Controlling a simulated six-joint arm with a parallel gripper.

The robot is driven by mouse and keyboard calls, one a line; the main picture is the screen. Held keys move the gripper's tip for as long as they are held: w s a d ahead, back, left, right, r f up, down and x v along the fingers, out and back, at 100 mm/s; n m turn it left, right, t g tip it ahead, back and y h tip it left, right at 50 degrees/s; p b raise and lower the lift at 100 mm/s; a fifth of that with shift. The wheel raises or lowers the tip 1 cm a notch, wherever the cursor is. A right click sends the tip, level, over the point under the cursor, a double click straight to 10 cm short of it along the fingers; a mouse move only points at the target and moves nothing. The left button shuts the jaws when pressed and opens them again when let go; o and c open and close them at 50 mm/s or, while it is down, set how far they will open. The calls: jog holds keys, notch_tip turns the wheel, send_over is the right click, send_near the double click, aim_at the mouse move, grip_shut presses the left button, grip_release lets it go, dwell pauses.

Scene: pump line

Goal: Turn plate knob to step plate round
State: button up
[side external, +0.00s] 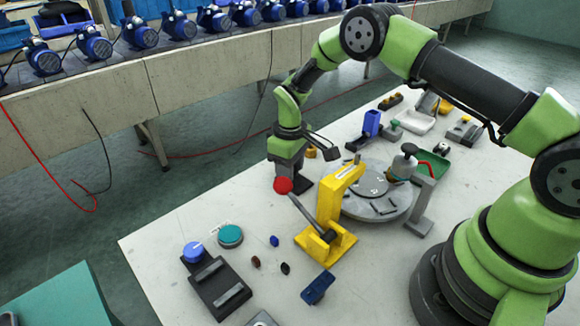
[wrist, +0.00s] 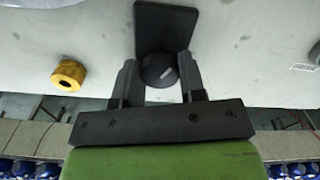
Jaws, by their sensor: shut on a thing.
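My gripper (wrist: 158,75) points down and is shut on a round black knob (wrist: 158,68), with one finger on each side. The knob stands at the end of a dark rectangular base (wrist: 165,25). In the side view my gripper (side external: 285,172) is low over the table, and the dark base (side external: 304,188) shows just beside it. The black knob is hidden there by the fingers and a red ball. A round grey plate (side external: 389,207) lies flat to the right, behind a yellow lever press (side external: 328,208). A smaller disc (side external: 371,183) sits on the plate.
The press's red ball handle (side external: 283,185) is close in front of my gripper. A yellow ring-like part (wrist: 68,75) lies left in the wrist view.

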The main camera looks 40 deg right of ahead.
jog(key=n, duration=0.5)
jog(key=shift+n, duration=0.4)
dwell(0.3)
jog(key=o, duration=0.9)
notch_tip(320, 180, up, 10)
